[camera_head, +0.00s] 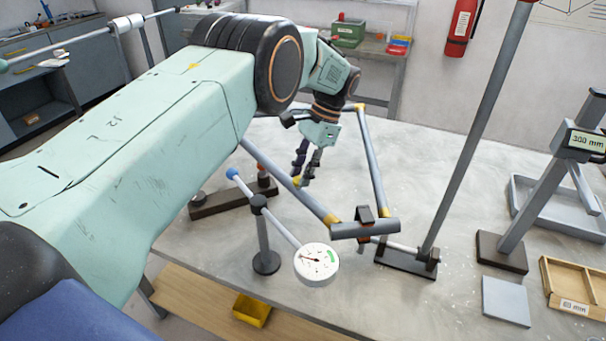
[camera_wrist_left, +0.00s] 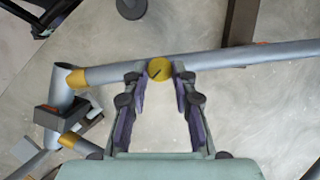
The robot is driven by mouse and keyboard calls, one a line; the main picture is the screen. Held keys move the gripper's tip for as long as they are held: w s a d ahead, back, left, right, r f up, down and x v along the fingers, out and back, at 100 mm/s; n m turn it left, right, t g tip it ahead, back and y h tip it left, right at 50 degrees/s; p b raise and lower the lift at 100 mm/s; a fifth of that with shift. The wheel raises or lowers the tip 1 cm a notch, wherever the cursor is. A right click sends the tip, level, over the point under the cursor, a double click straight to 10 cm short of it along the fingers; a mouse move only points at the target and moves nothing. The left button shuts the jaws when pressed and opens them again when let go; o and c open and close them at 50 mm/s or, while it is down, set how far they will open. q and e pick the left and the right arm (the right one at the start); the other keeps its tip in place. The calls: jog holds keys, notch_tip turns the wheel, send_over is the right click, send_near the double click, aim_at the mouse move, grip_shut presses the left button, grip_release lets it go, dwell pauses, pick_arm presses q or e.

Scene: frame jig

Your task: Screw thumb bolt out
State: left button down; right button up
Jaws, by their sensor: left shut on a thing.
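The thumb bolt (camera_wrist_left: 159,69) has a round yellow head with a dark slot and sits at a grey frame tube (camera_wrist_left: 240,56). My left gripper (camera_wrist_left: 159,80) has its fingertips on either side of the head and is shut on it. In the head view my left gripper (camera_head: 303,180) reaches down to the near tube (camera_head: 282,175) of the frame, and the bolt is mostly hidden by the fingers. The frame's tubes have yellow ends and meet a grey corner piece (camera_head: 365,230) at the front. My right gripper is not in view.
A dial gauge (camera_head: 316,262) on a stand (camera_head: 265,240) is in front of the frame. A tall post (camera_head: 480,120) rises on the right. A 300 mm stand (camera_head: 515,235), grey plate (camera_head: 505,301) and wooden tray (camera_head: 555,297) are farther right. The table behind the post is clear.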

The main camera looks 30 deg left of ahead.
pick_arm(q)
jog(key=n, duration=0.1)
jog(key=n+h+b, duration=0.1)
jog(key=shift+w+a+f+n+g, duration=0.1)
jog(key=shift+a+f+n+g, duration=0.05)
jog(key=shift+n+g, duration=0.2)
jog(key=n+h, duration=0.1)
jog(key=n, duration=0.2)
jog(key=shift+a, duration=0.15)
jog(key=shift+a+n+h, duration=0.1)
jog(key=shift+n+h, duration=0.3)
jog(key=shift+n, duration=0.75)
jog(key=shift+n+h, duration=0.6)
jog(key=shift+n, duration=0.8)
jog(key=c, duration=1.1)
grip_release()
jog(key=shift+a, duration=0.1)
jog(key=shift+o, duration=0.2)
jog(key=shift+r, duration=0.25)
